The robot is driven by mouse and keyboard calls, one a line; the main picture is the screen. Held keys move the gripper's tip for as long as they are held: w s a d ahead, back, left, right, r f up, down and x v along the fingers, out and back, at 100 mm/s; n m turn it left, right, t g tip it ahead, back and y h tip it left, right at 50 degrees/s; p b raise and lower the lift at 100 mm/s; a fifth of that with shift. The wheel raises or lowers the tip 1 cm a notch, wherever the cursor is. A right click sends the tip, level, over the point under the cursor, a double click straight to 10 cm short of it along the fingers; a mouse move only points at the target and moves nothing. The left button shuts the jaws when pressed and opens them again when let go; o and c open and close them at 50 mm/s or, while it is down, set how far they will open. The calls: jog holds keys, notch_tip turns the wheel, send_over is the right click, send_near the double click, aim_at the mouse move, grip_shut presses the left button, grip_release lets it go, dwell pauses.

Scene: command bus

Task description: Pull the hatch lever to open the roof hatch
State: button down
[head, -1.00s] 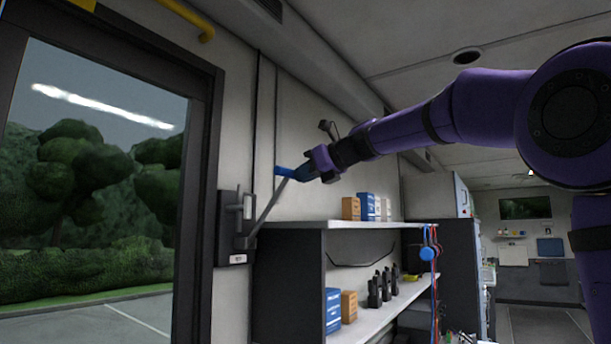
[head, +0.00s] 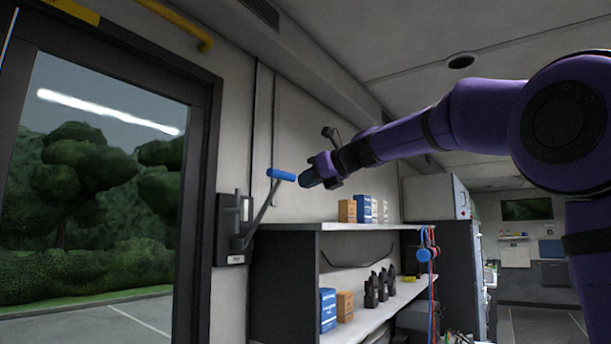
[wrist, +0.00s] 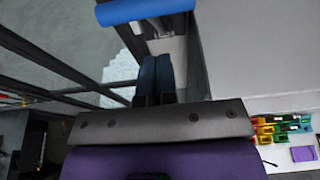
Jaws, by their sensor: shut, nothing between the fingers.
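The hatch lever (head: 262,208) is a grey bar with a blue grip (head: 281,174). It slants up and to the right from a dark wall bracket (head: 229,240) beside the door frame. My gripper (head: 304,181) is just right of the blue grip, with a small apparent gap. Its fingers are shut and empty. In the wrist view the blue grip (wrist: 145,11) crosses the top, beyond my shut fingertips (wrist: 160,62). The roof hatch itself cannot be made out.
A shelf unit (head: 340,226) with boxes (head: 346,211) and several black handheld devices (head: 378,287) stands below my arm. A glazed door (head: 110,190) is at the left, with a yellow handrail (head: 180,22) above. The air around the grip looks clear.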

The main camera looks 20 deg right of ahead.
jog(key=v, duration=1)
jog(key=shift+r, duration=0.2)
jog(key=shift+w+a, duration=0.1)
jog(key=s+f+n+g+h, duration=0.3)
jog(key=s+f+n, duration=1.1)
jog(key=f, duration=0.5)
jog(key=s+f+n+g+h, duration=0.3)
jog(key=s+f+n+h, duration=0.2)
jog(key=s+f+n, duration=0.9)
jog(key=s+f, duration=0.3)
jog(key=f, duration=0.2)
jog(key=shift+n, duration=0.4)
jog(key=shift+s+d+f, duration=0.1)
jog(key=shift+d, duration=0.1)
